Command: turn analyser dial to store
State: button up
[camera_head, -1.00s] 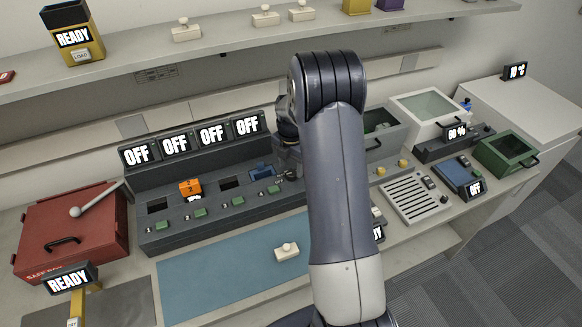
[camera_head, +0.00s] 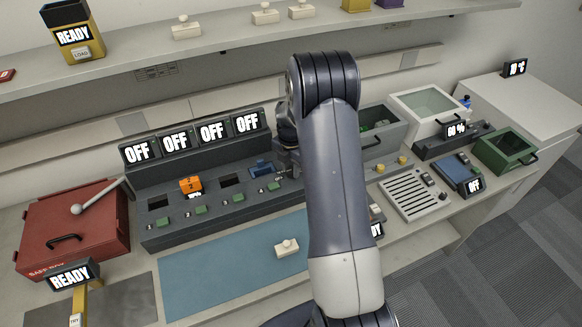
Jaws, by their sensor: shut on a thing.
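My gripper (camera_head: 289,164) shows only in part beside my dark arm link, low at the right end of the dark charger-like console (camera_head: 190,222). It is shut on what seems to be the analyser dial, by small white lettering (camera_head: 282,174). The dial itself and the fingertips are hidden behind my arm and wrist, so its pointer cannot be read. Just right of my arm stands a grey open box (camera_head: 384,140) with small green spots inside.
The console has several OFF displays (camera_head: 174,145) and an orange radio (camera_head: 190,185) in one slot. A red case (camera_head: 95,215) stands left, a blue mat (camera_head: 225,280) in front. A shelf (camera_head: 230,38) runs above. A white lidded box (camera_head: 428,104) stands right.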

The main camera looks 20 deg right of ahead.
jog(key=shift+c, duration=0.7)
